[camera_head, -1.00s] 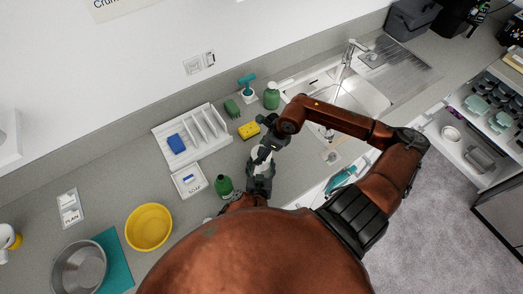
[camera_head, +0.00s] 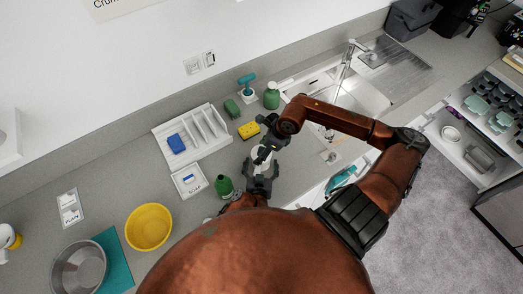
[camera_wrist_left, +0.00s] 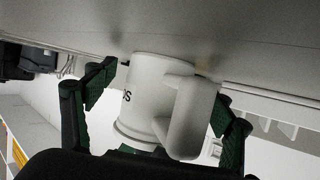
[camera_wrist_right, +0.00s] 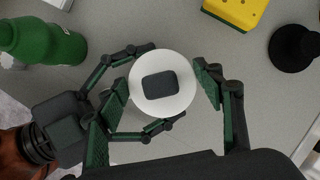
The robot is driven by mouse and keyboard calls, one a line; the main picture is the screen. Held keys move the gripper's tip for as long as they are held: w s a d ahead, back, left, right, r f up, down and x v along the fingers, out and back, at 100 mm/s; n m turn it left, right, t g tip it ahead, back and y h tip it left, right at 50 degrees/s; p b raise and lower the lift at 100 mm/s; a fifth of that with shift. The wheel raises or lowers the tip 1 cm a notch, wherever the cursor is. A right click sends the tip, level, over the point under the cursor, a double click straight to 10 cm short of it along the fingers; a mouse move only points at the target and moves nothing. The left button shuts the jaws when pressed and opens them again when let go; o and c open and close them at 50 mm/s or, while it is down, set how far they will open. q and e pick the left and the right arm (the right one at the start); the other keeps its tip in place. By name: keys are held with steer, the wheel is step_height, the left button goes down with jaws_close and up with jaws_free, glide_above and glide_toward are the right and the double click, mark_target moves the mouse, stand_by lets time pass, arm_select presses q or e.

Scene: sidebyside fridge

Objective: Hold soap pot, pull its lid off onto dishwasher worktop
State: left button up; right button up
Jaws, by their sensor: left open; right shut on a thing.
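The white soap pot (camera_wrist_left: 158,85) stands on the grey worktop (camera_head: 300,178); its handle faces the left wrist camera. Its round white lid (camera_wrist_right: 165,107) with a dark knob shows from above in the right wrist view and appears seated on the pot. My right gripper (camera_head: 264,152) is shut on the lid, with its pads (camera_wrist_right: 164,86) at opposite sides of the rim. My left gripper (camera_head: 262,172) is open; its fingers (camera_wrist_left: 165,105) stand on either side of the pot and handle, with visible gaps. Part of the lid is hidden in the left wrist view.
A green bottle (camera_head: 223,185) stands close left of the grippers. A yellow sponge (camera_head: 248,130), a white rack (camera_head: 215,150) and a SOAP tray (camera_head: 188,181) are nearby. The sink (camera_head: 350,95) lies to the right. A yellow bowl (camera_head: 149,227) is at left.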

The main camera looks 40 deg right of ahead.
arm_select(q)
steer(key=shift+s+a, duration=0.1)
steer(key=shift+v, duration=0.8)
stand_by(0.4)
steer(key=shift+x, duration=0.95)
steer(key=c, duration=1.7)
steer(key=shift+o, duration=0.2)
